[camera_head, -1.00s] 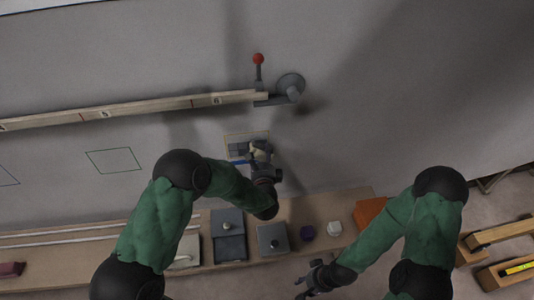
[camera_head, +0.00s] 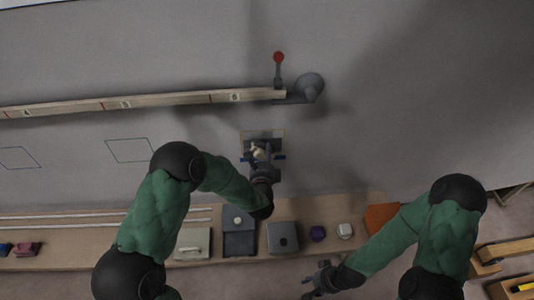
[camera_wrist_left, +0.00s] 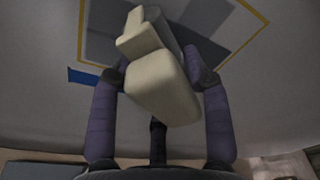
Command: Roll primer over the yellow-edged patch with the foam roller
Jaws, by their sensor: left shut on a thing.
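My left gripper (camera_head: 262,158) is shut on the cream handle (camera_wrist_left: 160,85) of a tool, which I take to be the foam roller. In the left wrist view, the gripper's purple fingers (camera_wrist_left: 158,72) hold the handle from both sides. A grey part behind the handle is mostly hidden. The yellow-edged patch (camera_head: 277,136) lies on the grey hull, just beyond this gripper; it also shows in the left wrist view (camera_wrist_left: 242,24). Dark grey areas cover part of it. Whether the roller touches it cannot be told. My right gripper (camera_head: 315,284) looks open and empty, low at the front.
A long wooden batten (camera_head: 150,102) crosses the hull above, ending at a red-knobbed lever (camera_head: 278,70). Blue tape (camera_wrist_left: 83,76) sits by the patch. The shelf (camera_head: 120,264) below carries a dark tray (camera_head: 240,243), a grey box (camera_head: 283,238), purple (camera_head: 318,233) and white (camera_head: 344,230) pieces.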

